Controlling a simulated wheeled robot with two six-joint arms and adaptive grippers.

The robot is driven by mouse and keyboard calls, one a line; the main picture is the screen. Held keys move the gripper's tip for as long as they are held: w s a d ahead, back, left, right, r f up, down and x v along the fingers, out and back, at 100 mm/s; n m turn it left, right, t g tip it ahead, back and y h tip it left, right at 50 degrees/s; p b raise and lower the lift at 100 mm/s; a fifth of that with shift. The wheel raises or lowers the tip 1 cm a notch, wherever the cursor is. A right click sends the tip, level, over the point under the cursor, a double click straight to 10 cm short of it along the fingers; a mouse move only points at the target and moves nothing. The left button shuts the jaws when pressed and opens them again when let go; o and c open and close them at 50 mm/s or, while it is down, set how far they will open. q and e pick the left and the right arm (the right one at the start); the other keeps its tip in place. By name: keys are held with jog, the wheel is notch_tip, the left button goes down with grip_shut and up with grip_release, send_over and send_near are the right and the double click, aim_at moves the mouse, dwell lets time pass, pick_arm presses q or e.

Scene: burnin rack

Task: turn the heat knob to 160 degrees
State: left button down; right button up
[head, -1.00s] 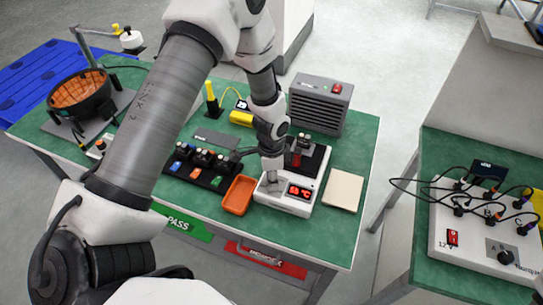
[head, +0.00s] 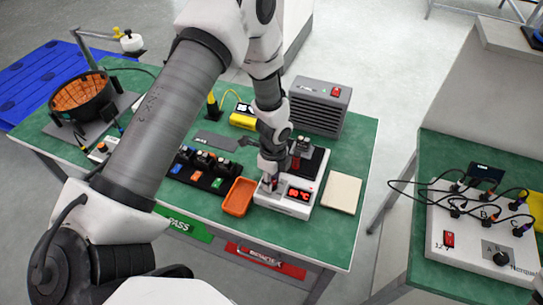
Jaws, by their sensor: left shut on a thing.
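A white heater unit (head: 283,207) with a red digital display (head: 299,194) stands near the front edge of the green table. The display digits are small; they look like 80 °C, but I cannot read them surely. My left gripper (head: 270,184) points down at the left part of the unit's front panel, beside the display. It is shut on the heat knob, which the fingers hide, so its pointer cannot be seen. My right gripper is not in view.
An orange tray (head: 238,196) sits close left of the unit, and a cream pad (head: 342,193) lies to its right. A black rack (head: 200,168) with small modules is farther left. A grey vented box (head: 318,107) stands behind.

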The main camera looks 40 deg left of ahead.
aim_at(273, 181)
pick_arm(q)
jog(key=shift+s+f, duration=0.1)
jog(key=shift+s, duration=0.05)
jog(key=c, duration=0.8)
grip_release()
jog(key=r, duration=0.8)
jog(key=w+r, duration=0.1)
jog(key=r, duration=0.3)
